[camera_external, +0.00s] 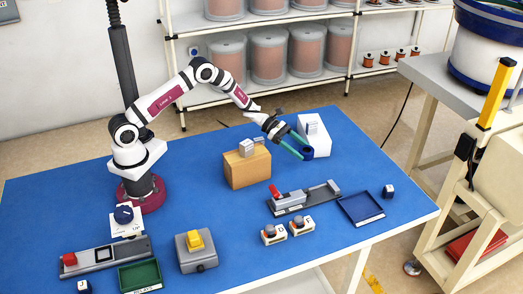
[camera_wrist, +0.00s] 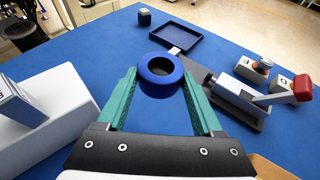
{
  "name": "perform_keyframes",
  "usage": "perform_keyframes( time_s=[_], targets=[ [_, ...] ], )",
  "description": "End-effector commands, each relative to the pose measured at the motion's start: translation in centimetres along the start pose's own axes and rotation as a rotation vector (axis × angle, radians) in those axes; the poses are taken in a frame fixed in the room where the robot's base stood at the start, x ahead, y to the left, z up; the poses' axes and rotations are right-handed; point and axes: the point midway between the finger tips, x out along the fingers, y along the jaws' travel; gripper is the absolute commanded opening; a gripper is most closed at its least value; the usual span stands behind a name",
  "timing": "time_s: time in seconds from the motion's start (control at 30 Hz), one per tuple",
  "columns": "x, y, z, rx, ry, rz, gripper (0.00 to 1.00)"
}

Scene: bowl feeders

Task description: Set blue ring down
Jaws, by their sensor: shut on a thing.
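The blue ring (camera_external: 308,153) is at the tip of my gripper (camera_external: 303,150), beside the white block (camera_external: 322,146) in the external view. In the wrist view, the ring (camera_wrist: 158,88) sits between the two teal fingers of my gripper (camera_wrist: 160,78), with its round hole facing up toward the camera. The fingers are shut on its sides. The ring looks held above the blue table (camera_external: 205,162); its exact height cannot be told.
The navy tray (camera_external: 361,220), dark cube (camera_external: 388,191), grey red-handled fixture (camera_external: 290,206) and two button boxes (camera_external: 274,235) stand nearby. A tan block (camera_external: 247,173) stands left of the ring. A green tray (camera_external: 140,288) and yellow-button box (camera_external: 197,262) are front left.

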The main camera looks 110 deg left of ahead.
Motion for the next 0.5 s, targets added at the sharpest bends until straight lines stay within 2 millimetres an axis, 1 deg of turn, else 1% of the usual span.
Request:
perform_keyframes(
  time_s=[0.03,0.07,0.27,0.47,0.5],
  targets=[
    [-0.3,0.0,0.7,0.001,0.000,0.000,0.08],
    [-0.4,0.0,1.0,0.001,0.000,0.000,0.08],
    [-1.0,0.0,2.4,0.000,0.000,0.000,0.08],
    [-2.5,0.0,6.0,0.002,-0.001,0.001,0.08],
    [-2.6,-0.3,6.4,0.001,0.000,-0.003,0.08]
  ],
)
